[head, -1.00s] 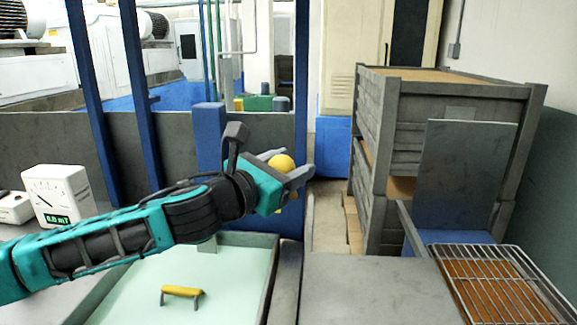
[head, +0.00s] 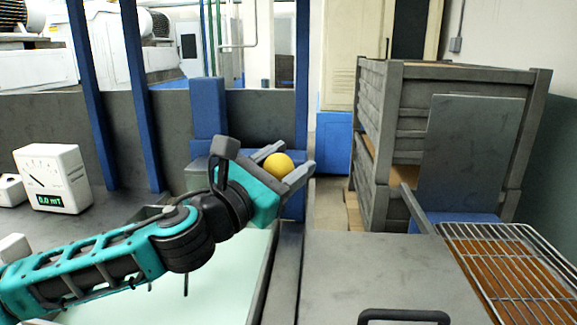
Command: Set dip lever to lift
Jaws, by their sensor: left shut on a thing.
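In the head view my left gripper (head: 285,166) reaches in from the left over the tank, its two grey fingers on either side of a yellow ball (head: 279,165). The ball looks like the knob of the dip lever; it sits between the fingers and the gripper is shut on it. The lever's rod is not visible, hidden behind the gripper. A blue post (head: 208,110) stands behind my wrist. My right gripper is not in view.
A pale green tank surface (head: 215,285) lies under my left arm. A white meter (head: 55,180) reading 0.0 mT stands at left. A grey lid with a dark handle (head: 405,317) is at front right, beside a wire rack (head: 515,270). Stacked grey crates (head: 460,72) stand behind.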

